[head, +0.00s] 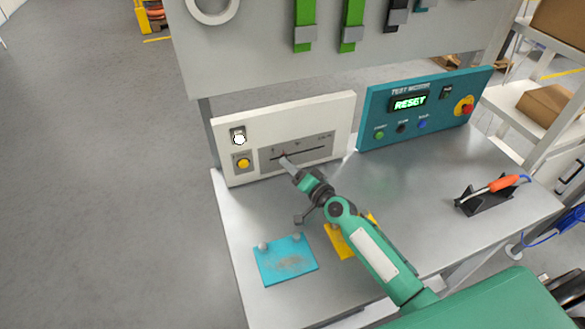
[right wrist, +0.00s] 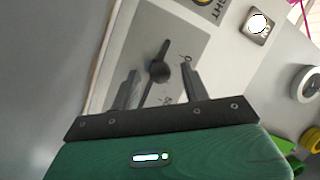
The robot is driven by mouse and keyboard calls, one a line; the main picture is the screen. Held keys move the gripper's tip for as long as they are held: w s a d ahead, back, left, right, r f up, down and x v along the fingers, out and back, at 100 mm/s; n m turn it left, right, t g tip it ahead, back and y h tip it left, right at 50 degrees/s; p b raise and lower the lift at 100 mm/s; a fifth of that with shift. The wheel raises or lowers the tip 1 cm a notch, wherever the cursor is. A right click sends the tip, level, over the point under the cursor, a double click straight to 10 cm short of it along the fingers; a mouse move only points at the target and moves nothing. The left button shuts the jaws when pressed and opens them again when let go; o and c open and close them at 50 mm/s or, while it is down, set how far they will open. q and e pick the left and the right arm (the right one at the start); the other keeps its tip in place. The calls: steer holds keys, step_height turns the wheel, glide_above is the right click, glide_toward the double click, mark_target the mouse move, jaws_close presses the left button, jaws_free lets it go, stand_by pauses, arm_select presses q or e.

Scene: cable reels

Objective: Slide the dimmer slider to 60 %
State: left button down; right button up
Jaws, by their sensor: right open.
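The dimmer panel is a white box (head: 340,112) at the back of the bench, with a grey scale plate (head: 322,143) and a dark horizontal slot. The slider knob (right wrist: 159,71) is black and shows in the right wrist view between my two fingers, on the slot. In the head view the knob is mostly hidden by my right gripper (head: 286,163), which reaches the left part of the slot. My right gripper is open, with a finger on each side of the knob and a gap to it. My left gripper does not show.
The white panel also bears a lit switch (head: 239,138) and a yellow button (head: 244,163). A teal tester box (head: 440,88) stands to its right. A blue plate (head: 285,262), a yellow piece (head: 338,243) and an orange-handled tool (head: 503,183) lie on the bench.

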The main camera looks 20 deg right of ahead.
jaws_close()
steer(key=shift+d+f+b, duration=0.15)
steer(key=shift+d+b, duration=0.2)
steer(key=shift+d, duration=0.05)
steer(key=d+b, duration=0.3)
steer(key=d, duration=0.1)
steer(key=shift+w+d, duration=0.1)
steer(key=shift+d, duration=0.55)
jaws_free()
